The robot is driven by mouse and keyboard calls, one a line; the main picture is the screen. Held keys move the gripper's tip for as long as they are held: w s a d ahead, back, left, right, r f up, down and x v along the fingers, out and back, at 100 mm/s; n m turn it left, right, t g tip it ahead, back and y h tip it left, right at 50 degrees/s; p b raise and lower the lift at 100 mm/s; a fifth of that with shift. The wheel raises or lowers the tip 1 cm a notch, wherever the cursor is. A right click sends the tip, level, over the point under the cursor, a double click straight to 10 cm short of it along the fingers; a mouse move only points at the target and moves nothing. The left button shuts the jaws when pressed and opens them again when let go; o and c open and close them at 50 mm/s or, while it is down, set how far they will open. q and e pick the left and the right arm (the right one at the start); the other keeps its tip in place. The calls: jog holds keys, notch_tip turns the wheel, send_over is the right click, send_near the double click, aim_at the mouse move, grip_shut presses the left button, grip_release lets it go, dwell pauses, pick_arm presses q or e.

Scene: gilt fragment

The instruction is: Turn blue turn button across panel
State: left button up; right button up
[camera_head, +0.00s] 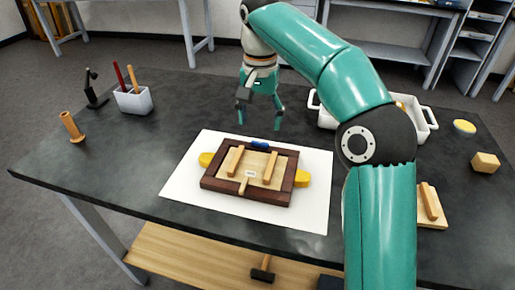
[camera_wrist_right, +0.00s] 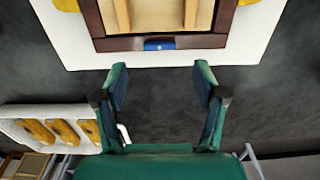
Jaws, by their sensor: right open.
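The blue turn button (camera_head: 260,145) sits at the middle of the far side of a dark wooden frame (camera_head: 212,184). A pale panel (camera_head: 256,168) with two wooden bars lies inside the frame. The button also shows in the right wrist view (camera_wrist_right: 159,44), on the frame's edge. My right gripper (camera_head: 260,112) is above and beyond the button, pointing down, with its fingers apart and empty. In the right wrist view its fingertips (camera_wrist_right: 160,78) straddle the button's line, apart from it. My left gripper is not in view.
The frame lies on a white sheet (camera_head: 185,190) with yellow blocks (camera_head: 302,178) at its sides. A white tray (camera_head: 325,117) stands right of the gripper. A white cup (camera_head: 134,101) with tools, a wooden peg (camera_head: 71,127) and a black stand (camera_head: 94,92) are left. Dark tabletop between is clear.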

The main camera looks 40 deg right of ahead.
aim_at(260, 142)
notch_tip(260, 142, down, 6)
jog(key=shift+b, duration=0.95)
jog(key=shift+c, duration=0.2)
jog(key=c, duration=1.1)
jog(key=shift+a, duration=0.2)
jog(key=shift+d, duration=0.2)
